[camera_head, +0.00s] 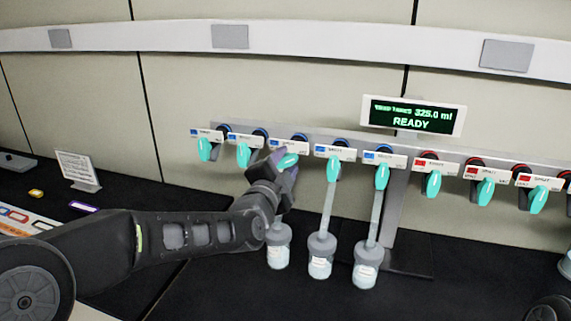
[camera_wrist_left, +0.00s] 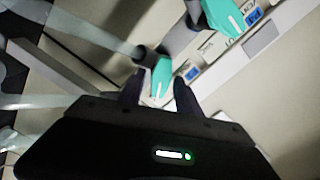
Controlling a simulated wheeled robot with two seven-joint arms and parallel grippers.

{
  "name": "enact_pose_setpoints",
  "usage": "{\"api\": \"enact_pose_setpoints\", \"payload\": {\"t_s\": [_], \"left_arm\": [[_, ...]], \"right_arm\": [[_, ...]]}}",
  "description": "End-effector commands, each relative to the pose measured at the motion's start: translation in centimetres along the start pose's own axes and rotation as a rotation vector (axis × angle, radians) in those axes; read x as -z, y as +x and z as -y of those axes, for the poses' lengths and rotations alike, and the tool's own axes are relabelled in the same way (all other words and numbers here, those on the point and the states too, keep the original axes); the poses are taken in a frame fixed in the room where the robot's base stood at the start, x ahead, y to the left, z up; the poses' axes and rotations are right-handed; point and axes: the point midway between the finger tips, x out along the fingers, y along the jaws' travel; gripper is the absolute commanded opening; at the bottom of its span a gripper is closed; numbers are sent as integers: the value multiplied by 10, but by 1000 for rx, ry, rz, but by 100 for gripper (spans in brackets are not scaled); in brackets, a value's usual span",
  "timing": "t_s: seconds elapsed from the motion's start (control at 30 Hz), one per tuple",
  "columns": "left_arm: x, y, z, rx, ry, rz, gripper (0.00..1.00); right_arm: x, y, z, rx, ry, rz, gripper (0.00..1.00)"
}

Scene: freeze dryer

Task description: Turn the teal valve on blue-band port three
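The teal valve on blue-band port three (camera_head: 289,160) is third from the left in the port row. Its handle lies slanted, while the neighbouring blue-band handles hang nearly upright. My left gripper (camera_head: 284,172) is at this valve and partly covers it. Finger contact is hard to see. A flask (camera_head: 278,250) hangs below port three, its neck hidden by my gripper. My right gripper is not in view.
Blue-band valves two (camera_head: 243,155) and four (camera_head: 333,168) stand close on either side. Flasks hang under ports four (camera_head: 320,258) and five (camera_head: 366,265). Red-band valves (camera_head: 433,183) continue right. A display (camera_head: 414,115) reads READY. A small sign (camera_head: 77,168) stands left.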

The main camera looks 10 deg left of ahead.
Motion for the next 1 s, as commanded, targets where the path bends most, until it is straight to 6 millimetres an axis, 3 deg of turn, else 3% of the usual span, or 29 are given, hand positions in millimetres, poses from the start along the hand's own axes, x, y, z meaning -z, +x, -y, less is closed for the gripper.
{"api": "enact_pose_setpoints", "payload": {"t_s": [0.17,0.6,1.0], "left_arm": [[0,-10,0,1,-1,0,40],[0,-73,0,1,0,-2,40],[0,-78,0,0,0,0,40]], "right_arm": [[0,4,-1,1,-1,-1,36],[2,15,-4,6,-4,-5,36],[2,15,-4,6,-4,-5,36]]}}
